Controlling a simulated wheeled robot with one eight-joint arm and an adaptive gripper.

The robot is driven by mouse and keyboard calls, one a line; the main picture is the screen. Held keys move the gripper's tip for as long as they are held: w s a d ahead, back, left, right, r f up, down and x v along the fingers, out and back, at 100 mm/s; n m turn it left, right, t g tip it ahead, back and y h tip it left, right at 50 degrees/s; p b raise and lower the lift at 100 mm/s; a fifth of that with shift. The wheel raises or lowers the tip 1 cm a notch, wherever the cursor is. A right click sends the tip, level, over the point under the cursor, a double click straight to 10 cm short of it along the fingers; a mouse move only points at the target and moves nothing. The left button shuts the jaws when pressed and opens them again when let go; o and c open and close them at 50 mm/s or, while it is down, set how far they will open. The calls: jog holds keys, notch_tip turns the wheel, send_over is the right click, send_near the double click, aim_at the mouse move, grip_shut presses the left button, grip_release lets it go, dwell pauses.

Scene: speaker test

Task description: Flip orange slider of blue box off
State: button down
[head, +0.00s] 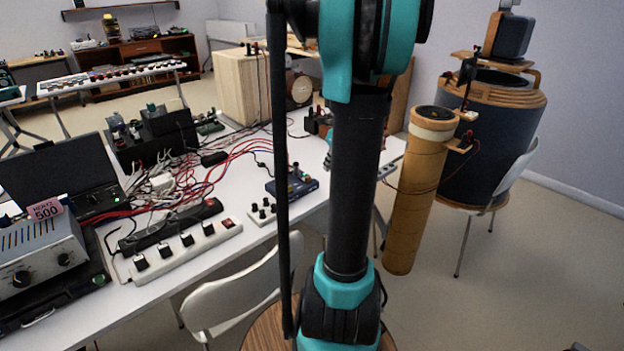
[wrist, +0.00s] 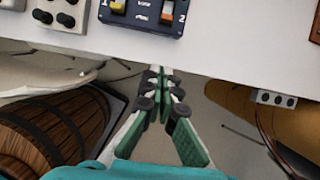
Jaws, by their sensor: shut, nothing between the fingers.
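The blue box (wrist: 143,20) lies on the white table at the top of the wrist view, cut off by the frame edge. It carries an orange slider (wrist: 167,12) near the printed 2 and a yellow-white slider (wrist: 118,6) near the printed 1. The head view shows the blue box (head: 298,190) near the table's edge, left of my arm; its sliders are too small to read there. My gripper (wrist: 160,74) is shut and empty, apart from the box, with its fingertips just below the table's edge in the picture. In the head view my arm hides the gripper.
The white table (head: 225,262) holds a power strip (head: 190,245), many cables and a small knobbed box (head: 263,212) beside the blue box. A white chair (head: 240,292) stands at the table's front. A tan cylinder (head: 413,200) stands on the right.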

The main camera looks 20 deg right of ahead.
send_near(310, 184)
jog(key=f, duration=0.1)
jog(key=s+f, duration=0.1)
jog(key=f, duration=0.1)
jog(key=d+f, duration=0.1)
jog(key=shift+s+f, duration=0.3)
jog(key=shift+s, duration=0.1)
jog(key=w, duration=0.1)
jog(key=w+a, duration=0.1)
jog(key=shift+w+a+f, duration=0.15)
jog(key=shift+w+f, duration=0.15)
jog(key=shift+w, duration=0.1)
jog(key=shift+w+a, duration=0.15)
jog(key=shift+w, duration=0.4)
jog(key=shift+w, duration=0.1)
